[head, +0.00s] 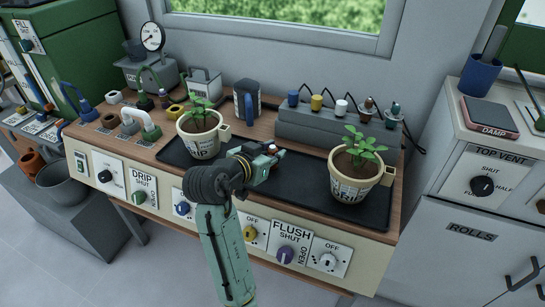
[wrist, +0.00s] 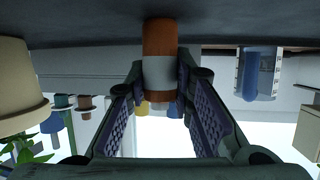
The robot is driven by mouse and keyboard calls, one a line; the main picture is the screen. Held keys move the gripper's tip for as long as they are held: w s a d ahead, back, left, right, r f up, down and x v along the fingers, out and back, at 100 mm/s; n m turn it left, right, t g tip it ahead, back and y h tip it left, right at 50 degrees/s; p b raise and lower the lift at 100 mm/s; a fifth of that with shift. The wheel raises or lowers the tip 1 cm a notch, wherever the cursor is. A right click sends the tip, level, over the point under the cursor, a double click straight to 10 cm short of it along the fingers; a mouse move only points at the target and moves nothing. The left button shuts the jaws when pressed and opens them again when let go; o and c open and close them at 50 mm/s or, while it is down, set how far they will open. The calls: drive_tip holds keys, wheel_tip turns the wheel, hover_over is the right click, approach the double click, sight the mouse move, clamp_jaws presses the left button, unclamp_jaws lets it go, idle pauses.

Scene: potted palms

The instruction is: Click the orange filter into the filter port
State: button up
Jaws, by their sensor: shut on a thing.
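My gripper (wrist: 160,85) is shut on an orange-brown cylinder with a pale grey band, the orange filter (wrist: 159,38). In the wrist view the filter sits between the fingertips, its orange end against or close to the dark tray surface; I cannot tell if they touch. In the head view my gripper (head: 270,157) is over the black tray (head: 290,192), between the two potted plants, and the filter is mostly hidden. I cannot tell which fitting is the filter port. A grey block (head: 330,128) with several coloured caps stands behind the tray.
A left pot (head: 203,146) and a right pot (head: 352,190) flank my gripper on the tray. A dark blue jug-like container (head: 247,101) stands behind. Hoses and rings crowd the bench's left end. Knob panels line the front, including a flush knob (head: 285,255).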

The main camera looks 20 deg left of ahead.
clamp_jaws()
drive_tip(key=shift+r, duration=0.1)
